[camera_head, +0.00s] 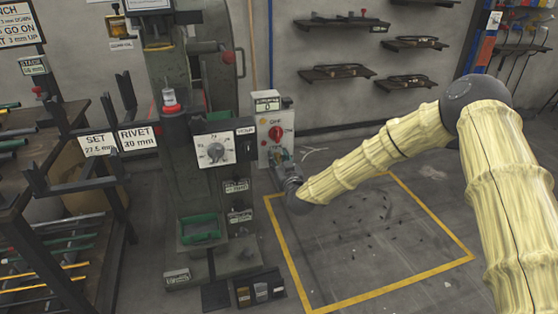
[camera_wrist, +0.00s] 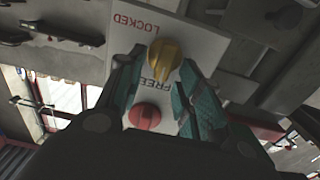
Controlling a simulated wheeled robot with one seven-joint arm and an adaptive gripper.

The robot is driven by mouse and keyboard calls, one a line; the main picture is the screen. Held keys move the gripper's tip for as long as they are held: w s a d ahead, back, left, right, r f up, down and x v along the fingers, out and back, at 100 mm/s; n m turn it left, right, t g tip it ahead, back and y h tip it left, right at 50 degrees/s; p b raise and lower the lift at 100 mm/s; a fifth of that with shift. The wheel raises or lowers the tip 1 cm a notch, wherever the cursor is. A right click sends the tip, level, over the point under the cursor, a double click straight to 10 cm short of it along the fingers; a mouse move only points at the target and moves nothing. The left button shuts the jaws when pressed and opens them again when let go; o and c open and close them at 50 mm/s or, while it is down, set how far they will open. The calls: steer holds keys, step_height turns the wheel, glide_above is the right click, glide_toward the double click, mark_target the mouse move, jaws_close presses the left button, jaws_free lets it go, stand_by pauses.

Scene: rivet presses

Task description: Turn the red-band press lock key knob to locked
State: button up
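The lock key knob (camera_wrist: 164,58) is yellow and sits on a white plate (camera_wrist: 198,45) in the wrist view. The plate reads LOCKED beyond the knob and FREE just on the near side, both upside down. The knob's exact pointing direction is unclear. My gripper (camera_wrist: 163,58) has its two teal fingers apart on either side of the knob, the right one very near or touching it. In the head view my gripper (camera_head: 281,160) is at the lower part of the grey control box (camera_head: 263,150) and hides the knob there.
The press (camera_head: 178,150) with a white dial (camera_head: 214,151) stands just left.

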steer(key=shift+w+a, duration=0.1)
steer(key=shift+w, duration=0.1)
jaws_close()
